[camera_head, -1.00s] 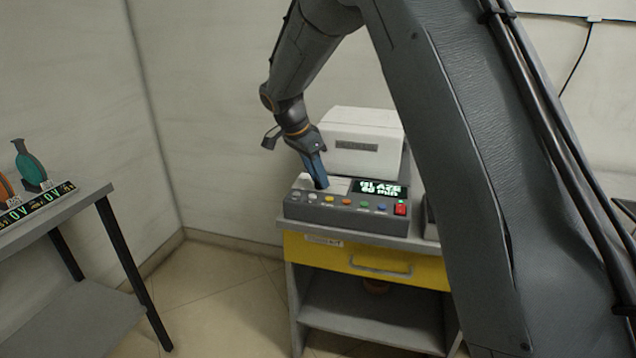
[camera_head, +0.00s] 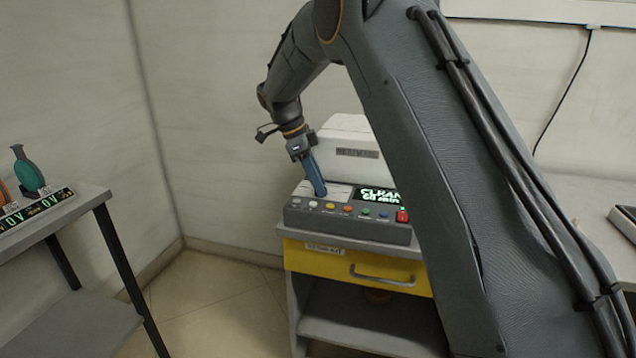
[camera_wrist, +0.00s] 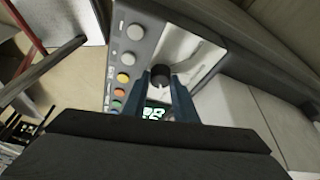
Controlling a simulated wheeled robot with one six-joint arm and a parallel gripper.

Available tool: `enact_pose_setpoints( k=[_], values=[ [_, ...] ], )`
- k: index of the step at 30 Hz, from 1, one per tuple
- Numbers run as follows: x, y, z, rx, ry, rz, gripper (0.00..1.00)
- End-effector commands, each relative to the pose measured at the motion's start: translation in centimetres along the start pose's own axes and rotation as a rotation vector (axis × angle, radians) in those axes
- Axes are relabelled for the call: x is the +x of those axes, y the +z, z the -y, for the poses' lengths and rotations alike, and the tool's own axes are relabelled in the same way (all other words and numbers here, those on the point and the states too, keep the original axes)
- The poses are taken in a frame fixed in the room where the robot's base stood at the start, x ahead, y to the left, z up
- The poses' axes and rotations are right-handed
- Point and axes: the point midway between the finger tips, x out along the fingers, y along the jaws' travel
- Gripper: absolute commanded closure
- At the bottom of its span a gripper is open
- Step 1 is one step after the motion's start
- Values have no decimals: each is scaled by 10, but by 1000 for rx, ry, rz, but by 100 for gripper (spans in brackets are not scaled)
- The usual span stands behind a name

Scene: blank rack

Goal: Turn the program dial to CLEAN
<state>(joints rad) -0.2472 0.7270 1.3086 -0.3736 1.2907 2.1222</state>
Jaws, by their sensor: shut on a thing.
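The control panel (camera_head: 340,225) is a dark grey box with a row of coloured buttons, on a bench with a yellow drawer.
A white machine (camera_head: 345,140) stands behind the panel, close to my gripper. A red switch (camera_head: 402,216) is at the panel's right end. A grey table (camera_head: 60,222) with a teal flask-shaped object (camera_head: 28,170) stands at the left, with open floor between.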

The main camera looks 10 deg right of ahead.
Motion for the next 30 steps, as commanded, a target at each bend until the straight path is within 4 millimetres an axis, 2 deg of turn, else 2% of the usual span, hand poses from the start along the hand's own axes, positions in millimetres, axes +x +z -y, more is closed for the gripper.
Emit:
enact_pose_setpoints(
  k=[13, 14, 16, 17, 26, 30],
  values=[
    [0, 1, 0, 9, 4, 1, 97],
    [0, 1, 0, 9, 4, 1, 71],
    [0, 1, 0, 8, 4, 1, 59],
    [0, 1, 0, 8, 4, 1, 56],
    [-2, 0, 0, 8, 3, 1, 56],
    [-15, 1, 1, 8, 0, 2, 56]
  ],
)
